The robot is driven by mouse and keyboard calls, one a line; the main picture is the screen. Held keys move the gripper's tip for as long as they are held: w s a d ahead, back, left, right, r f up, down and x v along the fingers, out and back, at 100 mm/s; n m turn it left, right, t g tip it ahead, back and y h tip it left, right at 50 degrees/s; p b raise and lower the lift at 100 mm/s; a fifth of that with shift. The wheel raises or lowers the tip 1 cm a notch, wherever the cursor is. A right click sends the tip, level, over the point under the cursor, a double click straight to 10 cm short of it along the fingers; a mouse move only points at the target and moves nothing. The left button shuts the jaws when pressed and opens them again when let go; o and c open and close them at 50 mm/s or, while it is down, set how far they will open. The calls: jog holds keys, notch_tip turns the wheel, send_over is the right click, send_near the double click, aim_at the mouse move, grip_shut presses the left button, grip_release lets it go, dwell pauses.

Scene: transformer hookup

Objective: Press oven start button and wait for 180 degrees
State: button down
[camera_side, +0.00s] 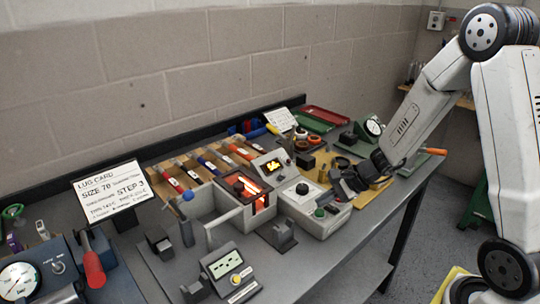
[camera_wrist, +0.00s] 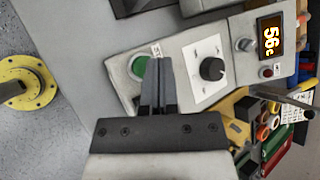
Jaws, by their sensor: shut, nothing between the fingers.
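The oven (camera_side: 247,190) glows orange inside in the side view. Its display (camera_wrist: 271,37) reads about 56 C in the wrist view and shows yellow digits in the side view (camera_side: 272,166). The green button (camera_wrist: 138,68) sits on the pale control box (camera_wrist: 118,85), beside a black dial knob (camera_wrist: 212,69). The button also shows in the side view (camera_side: 319,212). My gripper (camera_wrist: 157,62) is shut and empty. Its tips overlap the button's right edge in the wrist view; whether they touch it I cannot tell. In the side view my gripper (camera_side: 340,190) is close to the control box.
A small red button (camera_wrist: 267,72) is below the display. A yellow round base (camera_wrist: 25,82) is on the floor.

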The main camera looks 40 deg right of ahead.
aim_at(323, 211)
jog(key=shift+r, duration=2.45)
jog(key=s+a+f+n+g+h, duration=0.1)
jog(key=s+a+n+g+h, duration=0.1)
jog(key=s+n, duration=0.3)
jog(key=s+a+f+n+g+h, duration=0.1)
jog(key=s+a+n+g+h, duration=0.1)
jog(key=n, duration=1.1)
jog(key=s+a+h, duration=0.1)
jog(key=s+h, duration=0.1)
jog(key=s, duration=0.1)
jog(key=shift+s+a+f+n, duration=0.2)
jog(key=shift+s+f+n, duration=0.1)
jog(key=shift+s+f, duration=0.1)
dwell(2.1)
